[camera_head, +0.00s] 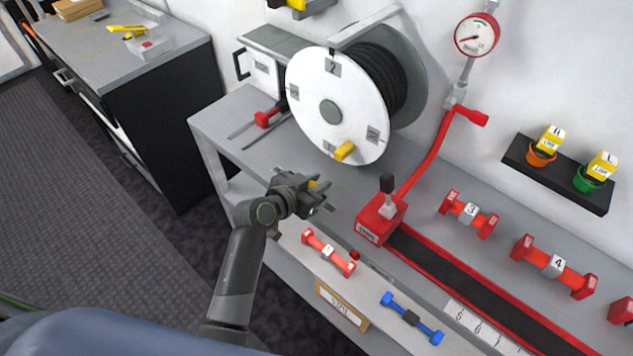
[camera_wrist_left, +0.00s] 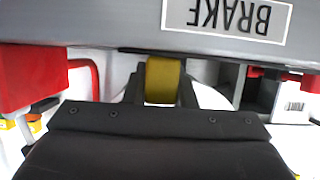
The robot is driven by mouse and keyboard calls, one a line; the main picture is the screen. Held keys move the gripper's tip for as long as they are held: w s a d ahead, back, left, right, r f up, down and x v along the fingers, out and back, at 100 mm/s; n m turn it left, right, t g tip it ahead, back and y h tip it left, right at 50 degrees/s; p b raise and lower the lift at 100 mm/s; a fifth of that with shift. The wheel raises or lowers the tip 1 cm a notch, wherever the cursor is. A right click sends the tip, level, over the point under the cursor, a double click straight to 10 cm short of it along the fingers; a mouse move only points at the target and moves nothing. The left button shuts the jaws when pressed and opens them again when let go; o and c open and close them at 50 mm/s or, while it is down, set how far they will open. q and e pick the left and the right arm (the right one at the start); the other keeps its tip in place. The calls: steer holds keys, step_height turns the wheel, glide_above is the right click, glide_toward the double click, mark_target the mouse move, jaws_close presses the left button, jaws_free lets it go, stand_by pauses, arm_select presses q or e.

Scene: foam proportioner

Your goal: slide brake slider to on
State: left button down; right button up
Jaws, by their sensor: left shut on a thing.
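My left gripper (camera_head: 312,200) is at the front edge of the grey bench, below the hose reel. In the left wrist view its fingers (camera_wrist_left: 162,85) are shut on a yellow block, which appears to be the brake slider's knob (camera_wrist_left: 162,78). A grey bar with a BRAKE label (camera_wrist_left: 228,17), upside down here, runs across the top of that view. In the head view only a bit of yellow shows at the gripper; the rest of the slider is hidden by it. The slider's position along its track cannot be told. My right gripper is not in view.
The reel's white disc (camera_head: 330,108) with a yellow handle (camera_head: 345,151) stands just behind the gripper. A red base with a black-knobbed lever (camera_head: 383,215) is to the right. A red dumbbell-shaped part (camera_head: 328,252) and a blue one (camera_head: 411,318) lie on the lower front shelf.

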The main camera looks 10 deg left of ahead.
mark_target(296, 169)
arm_select(q)
steer(key=shift+a, duration=0.1)
steer(key=w+a, duration=0.1)
steer(key=w+a+b, duration=0.1)
steer(key=a, duration=0.1)
steer(key=w+a+b, duration=0.1)
steer(key=a, duration=0.1)
steer(key=shift+w+a, duration=0.1)
steer(key=shift+a, duration=0.05)
steer(key=shift+r, duration=0.1)
steer(key=c, duration=1.6)
jaws_free()
steer(key=o, duration=0.4)
steer(key=shift+a, duration=0.15)
steer(key=b+v, duration=0.1)
steer(key=v, duration=1.6)
